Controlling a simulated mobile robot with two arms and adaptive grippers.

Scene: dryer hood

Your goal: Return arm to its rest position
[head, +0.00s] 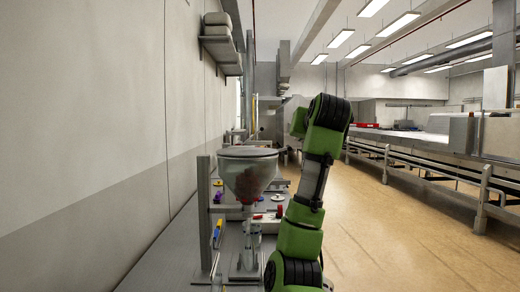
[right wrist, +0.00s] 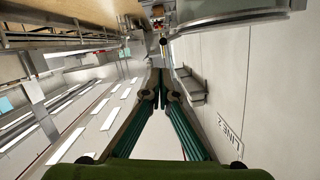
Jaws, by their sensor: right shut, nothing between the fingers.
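My right arm stands raised in the middle of the head view, its green joints just right of the hopper-shaped dryer hood (head: 249,174). The hood is a clear cone with a grey lid, with reddish-brown material inside, upright on a stand. My right gripper (right wrist: 160,74) shows in the right wrist view, its long fingers meeting at the tips with nothing between them. Its fingers cannot be made out in the head view. My left gripper is in neither view.
A grey workbench (head: 176,250) with small coloured items runs along the left wall, and a wall shelf (head: 222,52) hangs above. A metal post (head: 204,215) stands left of the hood. A long railed line (head: 420,158) is at the right. The tan floor (head: 375,235) between is clear.

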